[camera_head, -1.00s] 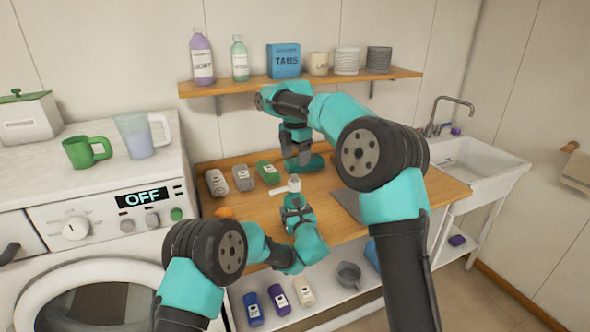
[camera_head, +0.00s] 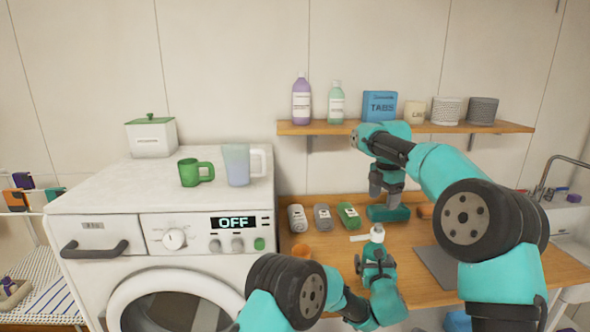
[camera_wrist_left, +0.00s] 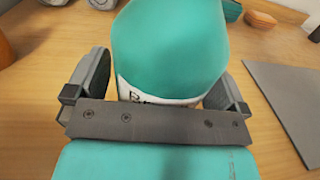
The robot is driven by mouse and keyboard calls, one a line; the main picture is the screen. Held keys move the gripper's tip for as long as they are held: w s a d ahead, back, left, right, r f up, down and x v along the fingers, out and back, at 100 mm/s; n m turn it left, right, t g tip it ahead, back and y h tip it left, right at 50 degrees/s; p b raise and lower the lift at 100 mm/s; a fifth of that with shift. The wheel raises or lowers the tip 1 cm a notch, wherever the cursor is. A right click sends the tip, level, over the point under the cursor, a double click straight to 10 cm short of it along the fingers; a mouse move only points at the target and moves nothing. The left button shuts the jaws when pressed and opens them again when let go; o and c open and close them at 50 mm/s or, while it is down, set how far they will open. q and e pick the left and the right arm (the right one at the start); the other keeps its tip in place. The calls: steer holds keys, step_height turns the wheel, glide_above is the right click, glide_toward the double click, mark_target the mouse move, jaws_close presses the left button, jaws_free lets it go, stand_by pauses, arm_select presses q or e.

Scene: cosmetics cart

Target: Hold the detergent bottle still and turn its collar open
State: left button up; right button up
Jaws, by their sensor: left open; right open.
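The detergent bottle shows in the left wrist view as a large teal body (camera_wrist_left: 168,48) with a white label low on it. Its white top and spout (camera_head: 377,233) show in the head view, the spout pointing left; the body below is mostly hidden behind my left gripper. My left gripper (camera_head: 375,262) is open. In the left wrist view its fingers (camera_wrist_left: 165,85) stand on either side of the bottle, with a visible gap. My right gripper (camera_head: 385,192) is open, behind and above the white top, over a dark teal object (camera_head: 388,213). Contact there cannot be told.
Grey bottles (camera_head: 297,218) and a green bottle (camera_head: 348,216) lie left of it on the wooden table (camera_head: 330,245). A grey mat (camera_head: 435,265) lies to the right, and an orange item (camera_head: 426,211) behind. A wall shelf (camera_head: 420,127) hangs above; a washing machine (camera_head: 160,260) stands left.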

arm_select(q)
steer(key=shift+s, duration=0.15)
steer(key=s, duration=1.1)
steer(key=shift+s+a, duration=0.35)
steer(key=shift+a, duration=0.05)
